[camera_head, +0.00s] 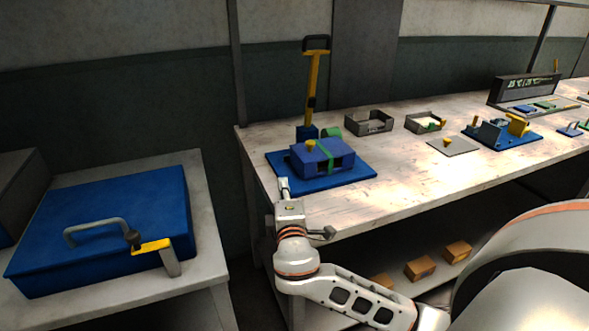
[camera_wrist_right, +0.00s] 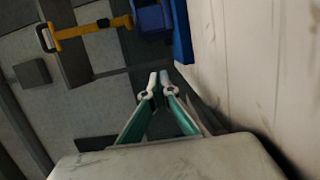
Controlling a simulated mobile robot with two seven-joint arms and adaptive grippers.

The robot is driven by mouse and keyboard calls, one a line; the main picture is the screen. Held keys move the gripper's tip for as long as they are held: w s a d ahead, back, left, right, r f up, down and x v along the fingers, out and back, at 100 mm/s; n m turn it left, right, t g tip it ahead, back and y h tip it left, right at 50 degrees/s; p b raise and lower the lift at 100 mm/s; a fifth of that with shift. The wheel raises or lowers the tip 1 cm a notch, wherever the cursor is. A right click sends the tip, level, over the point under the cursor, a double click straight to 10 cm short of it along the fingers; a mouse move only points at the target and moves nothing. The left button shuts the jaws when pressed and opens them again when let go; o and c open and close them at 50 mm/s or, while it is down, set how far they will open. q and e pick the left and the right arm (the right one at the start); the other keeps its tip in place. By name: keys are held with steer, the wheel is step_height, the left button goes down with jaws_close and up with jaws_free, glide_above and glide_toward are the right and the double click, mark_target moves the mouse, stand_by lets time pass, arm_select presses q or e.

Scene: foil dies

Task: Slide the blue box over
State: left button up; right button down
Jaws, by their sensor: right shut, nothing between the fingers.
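A blue box (camera_head: 309,158) with a green strap and a yellow knob sits on a flat blue base plate (camera_head: 346,182) near the left end of the long bench. In the right wrist view the box (camera_wrist_right: 149,20) and the plate's edge (camera_wrist_right: 181,36) show at the top. My right gripper (camera_head: 284,184) is shut and empty, just off the plate's near left corner and apart from the box. Its two fingertips (camera_wrist_right: 158,82) are close together in the wrist view. My left gripper is not in view.
A yellow-handled lever (camera_head: 312,82) stands upright behind the box. Grey open trays (camera_head: 369,123) and another blue fixture (camera_head: 502,134) lie further right. A large blue case (camera_head: 105,225) is on a separate left bench, across a gap. The bench's front strip is clear.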

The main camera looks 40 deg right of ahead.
mark_target(320, 163)
steer(key=x, duration=0.7)
steer(key=d, duration=0.3)
steer(key=shift+s, duration=0.35)
steer(key=shift+d, duration=0.4)
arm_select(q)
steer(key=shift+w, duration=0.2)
arm_select(e)
steer(key=shift+s, duration=0.1)
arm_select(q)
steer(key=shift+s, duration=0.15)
arm_select(e)
steer(key=shift+d, duration=0.15)
steer(key=d, duration=0.2)
steer(key=s+d+p, duration=0.1)
steer(key=d, duration=0.2)
steer(key=s+d, duration=0.1)
steer(key=d, duration=0.1)
steer(key=shift+d, duration=0.25)
steer(key=s+d, duration=0.1)
steer(key=d, duration=0.5)
steer(key=s+d, duration=0.2)
steer(key=d, duration=0.4)
steer(key=s+d, duration=0.1)
steer(key=d, duration=0.6)
steer(key=shift+s+p, duration=0.2)
steer(key=shift+p, duration=0.15)
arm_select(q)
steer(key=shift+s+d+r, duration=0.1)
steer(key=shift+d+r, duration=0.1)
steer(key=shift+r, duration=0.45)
